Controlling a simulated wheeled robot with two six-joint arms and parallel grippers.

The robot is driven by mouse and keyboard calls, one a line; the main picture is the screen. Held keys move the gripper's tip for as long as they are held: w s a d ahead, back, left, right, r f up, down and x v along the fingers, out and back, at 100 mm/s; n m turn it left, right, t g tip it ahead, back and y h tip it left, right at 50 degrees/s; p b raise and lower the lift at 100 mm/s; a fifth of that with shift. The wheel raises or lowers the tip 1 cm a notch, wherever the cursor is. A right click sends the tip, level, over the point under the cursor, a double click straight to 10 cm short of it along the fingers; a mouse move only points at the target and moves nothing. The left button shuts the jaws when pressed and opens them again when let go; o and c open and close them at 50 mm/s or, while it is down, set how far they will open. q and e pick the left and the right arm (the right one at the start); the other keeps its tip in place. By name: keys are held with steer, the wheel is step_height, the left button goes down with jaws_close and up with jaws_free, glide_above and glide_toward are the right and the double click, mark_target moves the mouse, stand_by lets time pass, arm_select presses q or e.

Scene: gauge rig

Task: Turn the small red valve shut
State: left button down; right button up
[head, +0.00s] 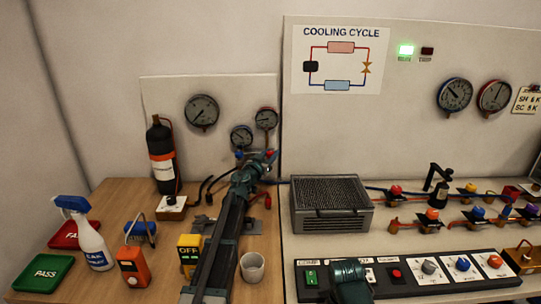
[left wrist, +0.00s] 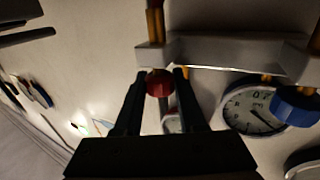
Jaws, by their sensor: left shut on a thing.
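The small red valve knob (left wrist: 159,83) sits between the two fingers of my left gripper (left wrist: 160,75) in the left wrist view. The gripper is shut on it. A grey manifold bar (left wrist: 215,52) lies just beyond the knob. In the head view my left gripper (head: 256,160) reaches up to the manifold below the small gauges, and the fingers and valve are mostly hidden there. A blue valve knob (left wrist: 297,107) is at the right of the wrist view, apart from the fingers. Only a teal part of my right arm shows at the bottom of the head view.
Two small gauges (head: 266,118) hang just above the manifold. A black bottle (head: 161,154) stands to its left and a grey finned box (head: 331,205) to its right. A white cup (head: 252,267) and an orange meter (head: 131,266) stand near the front.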

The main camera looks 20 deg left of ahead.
arm_select(q)
steer(key=shift+m+g+h, duration=0.4)
steer(key=shift+m+h, duration=0.5)
steer(key=shift+h, duration=0.7)
steer(key=c, duration=0.5)
jaws_free()
steer(key=shift+r, duration=0.15)
